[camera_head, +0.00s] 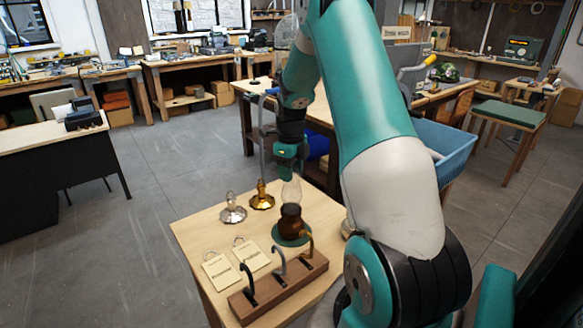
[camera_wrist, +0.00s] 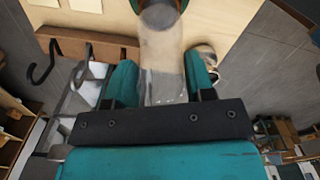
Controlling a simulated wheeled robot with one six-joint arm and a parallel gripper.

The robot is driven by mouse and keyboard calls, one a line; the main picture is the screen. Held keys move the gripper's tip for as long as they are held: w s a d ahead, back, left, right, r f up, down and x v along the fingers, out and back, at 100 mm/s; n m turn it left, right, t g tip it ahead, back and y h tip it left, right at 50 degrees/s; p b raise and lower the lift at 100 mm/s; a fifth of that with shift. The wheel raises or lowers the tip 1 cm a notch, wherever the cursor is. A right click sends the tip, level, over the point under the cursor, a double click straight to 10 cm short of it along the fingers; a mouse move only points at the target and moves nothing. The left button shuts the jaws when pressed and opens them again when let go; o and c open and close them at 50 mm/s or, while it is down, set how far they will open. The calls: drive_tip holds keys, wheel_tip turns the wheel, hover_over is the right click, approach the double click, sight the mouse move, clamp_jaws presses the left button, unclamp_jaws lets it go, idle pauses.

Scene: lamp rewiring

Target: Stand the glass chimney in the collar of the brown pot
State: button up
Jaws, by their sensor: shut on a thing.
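The brown pot (camera_head: 290,222) stands on a round green mat (camera_head: 291,240) on the small wooden table. In the wrist view a brown edge of the pot (camera_wrist: 180,4) shows at the top. The clear glass chimney (camera_head: 291,191) is upright, directly over the pot's top; I cannot tell whether it is seated in the collar or just above it. My gripper (camera_head: 289,172) is shut on the chimney's upper part. In the wrist view the chimney (camera_wrist: 160,60) runs between the two teal fingers (camera_wrist: 162,82) toward the pot. The collar itself is hidden.
A silver lamp base (camera_head: 232,210) and a brass one (camera_head: 262,198) stand behind left of the pot. A wooden block with several hooks (camera_head: 280,288) lies at the table's front. Two labelled cards (camera_head: 220,271) lie at the left. The table's left rear corner is bare.

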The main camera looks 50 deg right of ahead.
drive_tip(key=shift+f, duration=0.5)
idle(0.3)
drive_tip(key=o, duration=1.3)
drive_tip(key=shift+c, duration=0.2)
wheel_tip(320, 180, up, 18)
drive_tip(key=b, duration=0.3)
drive_tip(key=shift+f+b, duration=0.25)
drive_tip(key=shift+b, duration=0.1)
